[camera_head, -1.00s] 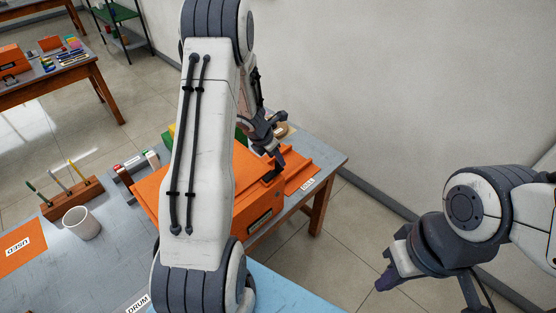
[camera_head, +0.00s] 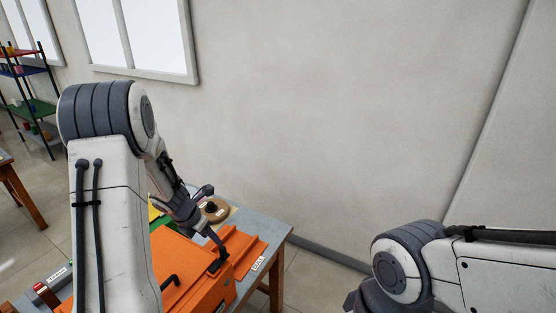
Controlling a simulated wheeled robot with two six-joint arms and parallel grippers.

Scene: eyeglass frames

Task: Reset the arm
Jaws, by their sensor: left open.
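My left arm comes up from the lower left and bends down towards the table. Its gripper (camera_head: 213,216) is open, with its fingers apart and nothing seen between them. It is over or just behind an orange box (camera_head: 198,288) with a black handle; I cannot tell whether the lower finger touches the orange lid. My left arm hides the left part of the box. My right arm is at the lower right; its gripper end is cut off by the bottom edge. No eyeglass frames are seen.
A grey table (camera_head: 270,225) carries the box and a round brown item (camera_head: 215,210) behind the gripper. The pale wall (camera_head: 330,120) stands behind. A shelf (camera_head: 35,105) is far left. Floor is open between my arms.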

